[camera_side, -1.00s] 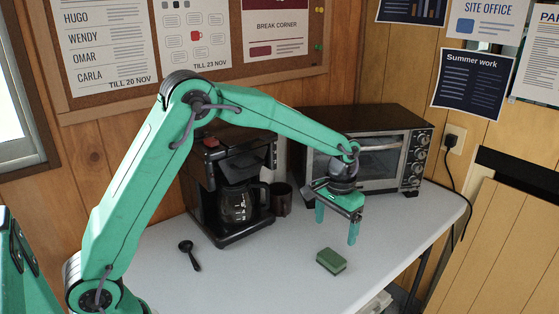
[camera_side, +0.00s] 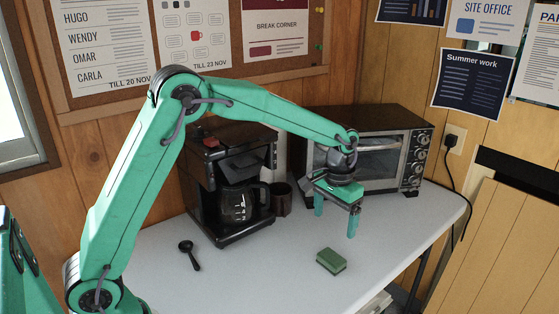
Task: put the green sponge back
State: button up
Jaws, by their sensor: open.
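The green sponge (camera_side: 331,261) lies flat on the white table, near its front edge. It has a darker green top and a lighter green side. My gripper (camera_side: 335,222) is open and empty, with its two green fingers pointing down. It hangs above the table in front of the toaster oven. The sponge is below the fingertips in the picture and apart from them.
The toaster oven (camera_side: 381,158) stands at the back right. A black coffee maker (camera_side: 226,180) with a glass jug and a dark mug (camera_side: 282,199) stand left of it. A black spoon (camera_side: 190,255) lies at the front left. The white table (camera_side: 270,275) is clear around the sponge.

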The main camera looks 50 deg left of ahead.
jog(key=s+a+r+t, duration=0.1)
jog(key=s+a+r, duration=0.1)
jog(key=s+r, duration=0.45)
jog(key=s+a+r+t, duration=0.2)
jog(key=s+a+r, duration=0.1)
jog(key=s+r, duration=0.3)
jog(key=s+a+f+t, duration=0.1)
jog(key=s+a+t, duration=0.1)
jog(key=s, duration=1.3)
jog(key=shift+a+t, duration=0.15)
jog(key=shift+t, duration=0.15)
